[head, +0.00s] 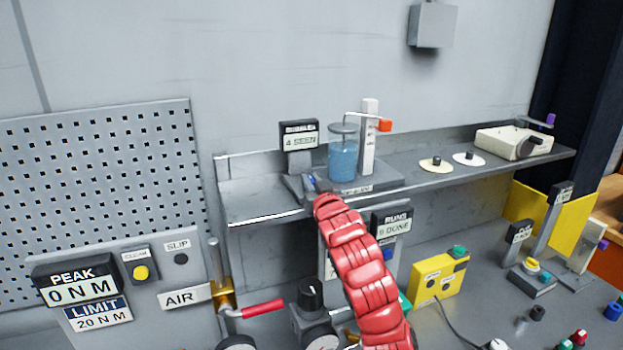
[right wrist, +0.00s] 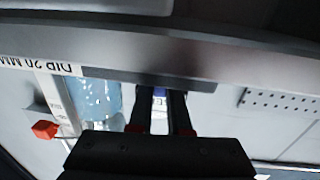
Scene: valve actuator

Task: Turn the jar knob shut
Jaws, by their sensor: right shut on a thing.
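The clear jar (head: 343,158) of blue liquid stands on a grey base on the wall shelf. Its side also shows in the right wrist view (right wrist: 100,97), with bubbles in the liquid. My right gripper (head: 311,188) reaches up from below to the front left of the jar base. In the right wrist view its dark fingers (right wrist: 160,112) are shut on a small bluish-purple piece, which I take to be the jar knob (right wrist: 159,93). The knob is mostly hidden, and its angle cannot be read. The sign (head: 299,134) beside the jar reads "4 SEEN". My left gripper is out of view.
Below are a red-handled valve (head: 262,309) and a yellow box (head: 441,275).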

